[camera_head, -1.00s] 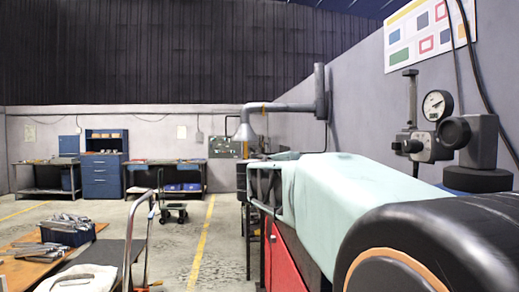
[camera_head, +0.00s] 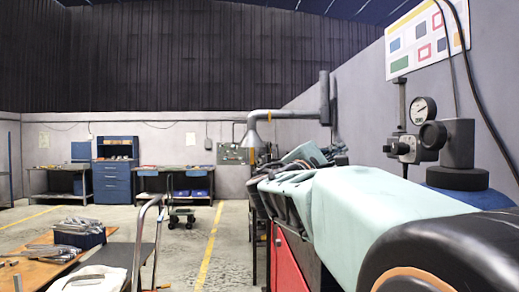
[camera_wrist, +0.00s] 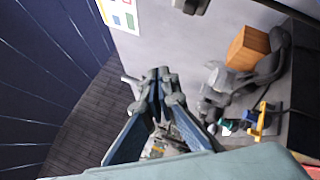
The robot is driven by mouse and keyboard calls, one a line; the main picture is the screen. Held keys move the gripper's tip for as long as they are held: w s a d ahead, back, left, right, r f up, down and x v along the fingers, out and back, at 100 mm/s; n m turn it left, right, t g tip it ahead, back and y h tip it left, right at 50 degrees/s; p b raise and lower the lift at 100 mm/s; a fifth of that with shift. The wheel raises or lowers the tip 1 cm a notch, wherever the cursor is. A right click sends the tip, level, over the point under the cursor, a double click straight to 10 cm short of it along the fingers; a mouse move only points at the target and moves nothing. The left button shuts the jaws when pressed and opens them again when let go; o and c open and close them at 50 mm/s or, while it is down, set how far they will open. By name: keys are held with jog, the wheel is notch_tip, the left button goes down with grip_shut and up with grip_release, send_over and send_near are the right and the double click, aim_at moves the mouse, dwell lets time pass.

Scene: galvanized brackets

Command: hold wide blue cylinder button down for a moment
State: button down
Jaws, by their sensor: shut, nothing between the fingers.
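A wide blue round piece (camera_head: 483,194) shows at the right in the head view, under a black disc and a grey post. My own arm hides its lower part, and I cannot tell whether it is pressed. My gripper (camera_wrist: 157,75) is shut and empty in the wrist view, its fingers close together. It appears apart from the blue piece, which I cannot make out in the wrist view. In the head view I cannot clearly pick out the fingertips.
A dial gauge (camera_head: 423,109) on a stand is beside the grey post (camera_head: 459,145). A wall chart (camera_head: 427,40) hangs above. A red panel (camera_head: 289,262) is low in the middle. A wooden table (camera_head: 34,269) with metal brackets stands at left. Floor with a yellow line (camera_head: 207,259) is open.

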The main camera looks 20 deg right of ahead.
jog(key=s+d, duration=0.2)
jog(key=d, duration=0.6)
jog(key=shift+d+f+b, duration=0.1)
jog(key=shift+d+b, duration=0.1)
jog(key=shift+b, duration=0.15)
dwell(1.1)
jog(key=shift+s+d+b, duration=0.15)
jog(key=shift+d+b, duration=0.15)
jog(key=shift+d, duration=0.05)
jog(key=shift+s+d+b, duration=0.15)
jog(key=shift+d+b, duration=0.2)
jog(key=shift+d, duration=0.2)
dwell(1.7)
jog(key=shift+a, duration=0.15)
dwell(0.4)
jog(key=shift+w+a, duration=0.25)
jog(key=shift+a, duration=0.55)
jog(key=shift+a, duration=0.1)
jog(key=shift+w+a+b, duration=0.15)
jog(key=shift+w+a, duration=0.05)
jog(key=shift+a, duration=0.6)
jog(key=shift+w+a+b, duration=0.15)
jog(key=shift+w+a, duration=0.05)
jog(key=shift+a, duration=0.55)
jog(key=shift+w+a+b, duration=0.15)
jog(key=shift+w+a, duration=0.05)
jog(key=shift+a, duration=0.6)
